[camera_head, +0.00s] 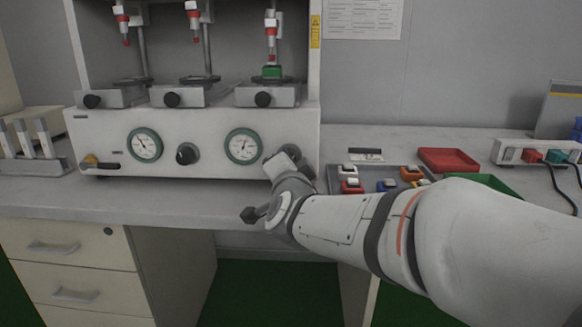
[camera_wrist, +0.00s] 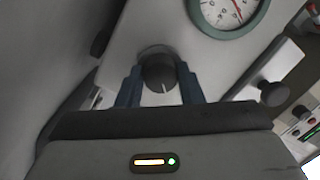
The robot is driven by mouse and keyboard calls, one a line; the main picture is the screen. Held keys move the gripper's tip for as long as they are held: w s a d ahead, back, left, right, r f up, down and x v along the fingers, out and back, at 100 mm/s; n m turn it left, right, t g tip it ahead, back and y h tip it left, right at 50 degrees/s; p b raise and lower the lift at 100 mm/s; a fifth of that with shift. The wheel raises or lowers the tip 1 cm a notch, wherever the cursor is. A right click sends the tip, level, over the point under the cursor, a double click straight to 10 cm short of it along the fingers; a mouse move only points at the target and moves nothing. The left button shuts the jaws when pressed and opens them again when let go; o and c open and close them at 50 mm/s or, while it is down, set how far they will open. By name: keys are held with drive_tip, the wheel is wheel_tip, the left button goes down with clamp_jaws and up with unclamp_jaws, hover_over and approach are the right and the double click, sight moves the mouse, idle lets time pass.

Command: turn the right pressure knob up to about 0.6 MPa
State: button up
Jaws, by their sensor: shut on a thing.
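The right pressure knob (camera_wrist: 158,75) is a dark round knob with a pale pointer line, seen in the wrist view. My gripper (camera_wrist: 160,88) is shut on it, with one dark blue finger on each side. In the head view my gripper and wrist (camera_head: 283,165) cover the knob at the right end of the white panel (camera_head: 215,158).
The left gauge (camera_head: 145,145) and left knob (camera_head: 187,153) sit left on the same panel. Three small black knobs line the ledge above, including the right one (camera_head: 263,99). A grey tray (camera_head: 335,178) with coloured blocks and a red tray (camera_head: 448,160) stand to the right.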

idle(0.3)
drive_tip(key=o, duration=1)
drive_tip(key=shift+c, duration=0.2)
drive_tip(key=s+p, duration=0.1)
drive_tip(key=s, duration=0.2)
drive_tip(key=s+p, duration=0.1)
drive_tip(key=s, duration=0.3)
drive_tip(key=shift+d+r+p, duration=0.1)
drive_tip(key=shift+d+p, duration=0.1)
drive_tip(key=shift+p, duration=0.2)
drive_tip(key=shift+s+d, duration=0.1)
drive_tip(key=shift+s, duration=0.3)
